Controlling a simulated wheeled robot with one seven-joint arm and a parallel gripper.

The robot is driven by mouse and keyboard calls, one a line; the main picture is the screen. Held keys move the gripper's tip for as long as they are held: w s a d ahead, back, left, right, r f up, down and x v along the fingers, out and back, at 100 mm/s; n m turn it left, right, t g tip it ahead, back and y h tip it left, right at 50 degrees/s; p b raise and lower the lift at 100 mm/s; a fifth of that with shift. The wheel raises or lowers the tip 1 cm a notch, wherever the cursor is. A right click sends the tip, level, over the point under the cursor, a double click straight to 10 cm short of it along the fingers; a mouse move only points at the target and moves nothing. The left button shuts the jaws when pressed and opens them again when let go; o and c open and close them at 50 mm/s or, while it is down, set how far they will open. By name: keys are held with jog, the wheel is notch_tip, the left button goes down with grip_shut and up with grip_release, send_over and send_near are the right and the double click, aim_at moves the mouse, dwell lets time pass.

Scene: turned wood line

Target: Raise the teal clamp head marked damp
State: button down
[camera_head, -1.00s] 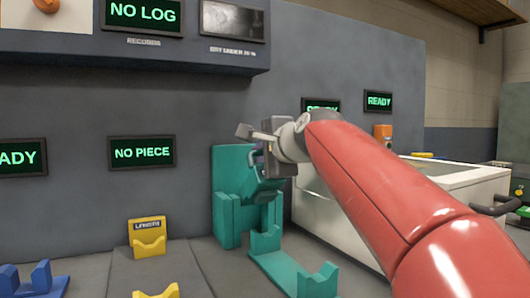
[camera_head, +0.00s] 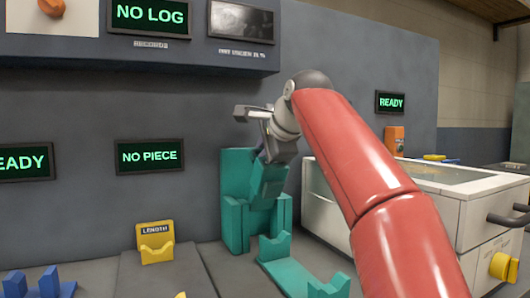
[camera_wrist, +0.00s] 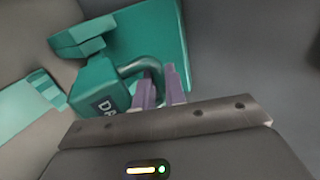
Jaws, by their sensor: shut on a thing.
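The teal clamp head (camera_head: 268,182) sits against its teal clamp stand (camera_head: 234,172) and looks tilted in the head view. In the wrist view the clamp head (camera_wrist: 98,92) carries a dark label partly reading "DA"; the rest is hidden by my gripper. A grey curved handle (camera_wrist: 143,64) comes out of it. A teal cradle (camera_head: 300,268) stands in front.
A white machine (camera_head: 430,205) with a yellow knob (camera_head: 503,265) stands at right. A "NO PIECE" screen (camera_head: 149,156) is on the grey wall.

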jog(key=shift+w+a, duration=0.1)
jog(key=shift+w, duration=0.15)
dwell(0.5)
jog(key=c, duration=1.8)
grip_release()
jog(key=v, duration=0.7)
jog(key=shift+s+r, duration=0.25)
jog(key=shift+r, duration=0.15)
